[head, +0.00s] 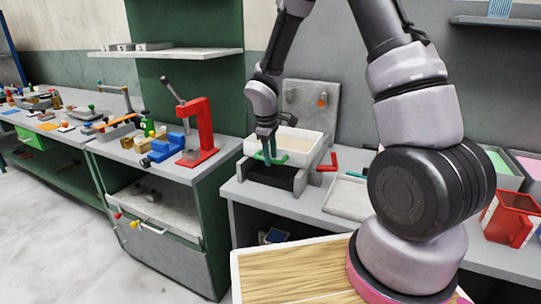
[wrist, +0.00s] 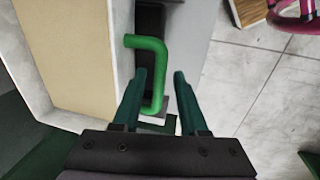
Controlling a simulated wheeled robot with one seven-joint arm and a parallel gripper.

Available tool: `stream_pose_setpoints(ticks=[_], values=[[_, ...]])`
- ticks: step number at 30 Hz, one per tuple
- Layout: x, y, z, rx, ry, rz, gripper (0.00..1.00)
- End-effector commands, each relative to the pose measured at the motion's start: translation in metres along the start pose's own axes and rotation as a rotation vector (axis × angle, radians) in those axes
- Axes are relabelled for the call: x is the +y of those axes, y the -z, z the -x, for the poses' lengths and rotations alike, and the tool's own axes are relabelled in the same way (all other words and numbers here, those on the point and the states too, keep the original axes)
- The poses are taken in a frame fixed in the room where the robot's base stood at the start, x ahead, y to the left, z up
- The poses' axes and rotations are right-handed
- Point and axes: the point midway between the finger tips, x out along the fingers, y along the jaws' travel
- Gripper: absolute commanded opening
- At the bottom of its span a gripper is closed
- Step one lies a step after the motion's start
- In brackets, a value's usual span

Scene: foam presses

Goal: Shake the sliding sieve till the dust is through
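The sliding sieve (head: 311,153) is a white-walled box on a grey frame on the middle bench. In the wrist view its white wall (wrist: 122,40) borders a flat tan surface (wrist: 75,50), which looks like the dust. A green U-shaped handle (wrist: 158,75) sticks out from the sieve's front; it also shows in the head view (head: 281,160). My gripper (wrist: 160,76) is open, with one teal finger on each side of the handle's bar. The bar lies nearer the left finger; whether they touch is unclear. In the head view my gripper (head: 267,152) points down at the handle.
A dark opening (head: 265,175) lies below the sieve in the frame. A red piece (head: 328,163) sits just right of the sieve, and a pale tray (head: 350,198) lies farther right. A grey upright panel (head: 312,105) stands behind. A red press (head: 202,130) stands on the left bench.

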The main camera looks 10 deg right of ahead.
Motion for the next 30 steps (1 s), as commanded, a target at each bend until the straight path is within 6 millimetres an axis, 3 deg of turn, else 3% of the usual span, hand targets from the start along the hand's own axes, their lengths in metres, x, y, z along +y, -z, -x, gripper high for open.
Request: stream_pose_setpoints(ticks=[1, 3, 30], values=[[0.0, 0.0001, 0.0001, 0.0, 0.0, 0.0, 0.19], [0.0, 0.0, 0.0002, 0.0, 0.0, 0.0, 0.0], [0.0003, 0.0002, 0.0005, 0.0, -0.001, 0.0, 0.0]])
